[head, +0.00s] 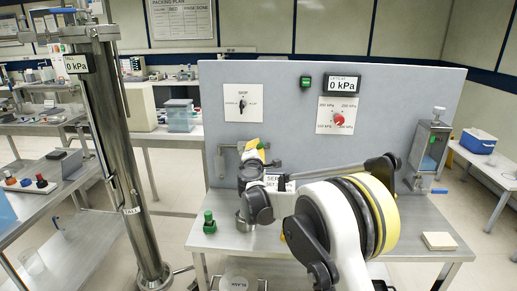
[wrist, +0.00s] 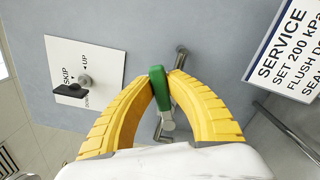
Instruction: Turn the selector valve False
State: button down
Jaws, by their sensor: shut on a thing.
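A valve with a green handle (wrist: 160,90) and a metal stem sits by a bent metal pipe (wrist: 181,58) on the grey panel. My gripper (wrist: 161,80) has its yellow fingers closed on both sides of the green handle in the wrist view. In the head view my gripper (head: 255,147) is at the panel's lower left, beside the pipe (head: 225,158), and the handle is hidden. A white plate marked SKIP (head: 248,103) has a black knob. It also shows at left in the wrist view, with the black knob (wrist: 68,91). I cannot tell which one is the selector valve.
The panel also has a red dial (head: 338,119) and a display (head: 343,86) reading 0 kPa. A service sign (wrist: 295,50) is right of my gripper. On the workbench (head: 400,225) are a green-topped item (head: 209,221) and a beige block (head: 439,241). A steel column (head: 120,150) stands left.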

aim_at(241, 150)
jog(key=r+n, duration=0.1)
jog(key=n, duration=0.1)
jog(key=a+r+n+p, duration=0.1)
jog(key=shift+a+n, duration=0.15)
jog(key=shift+n, duration=0.25)
jog(key=n, duration=0.1)
jog(key=a+r+n+p, duration=0.1)
jog(key=shift+a+n, duration=0.1)
jog(key=shift+n, duration=0.3)
jog(key=shift+a+r+n+p, duration=0.2)
jog(key=shift+a+n, duration=0.4)
jog(key=shift+n, duration=0.5)
jog(key=shift+a+r+n+p, duration=0.2)
jog(key=shift+a+n, duration=0.4)
jog(key=shift+n, duration=0.5)
jog(key=shift+a+r+n+p, duration=0.1)
jog(key=shift+a+n+p, duration=0.2)
jog(key=shift+a+n, duration=0.55)
jog(key=shift+d+n, duration=0.2)
jog(key=shift+n, duration=0.15)
jog(key=c, duration=1.3)
grip_release()
jog(key=shift+w, duration=0.1)
jog(key=shift+c, duration=0.2)
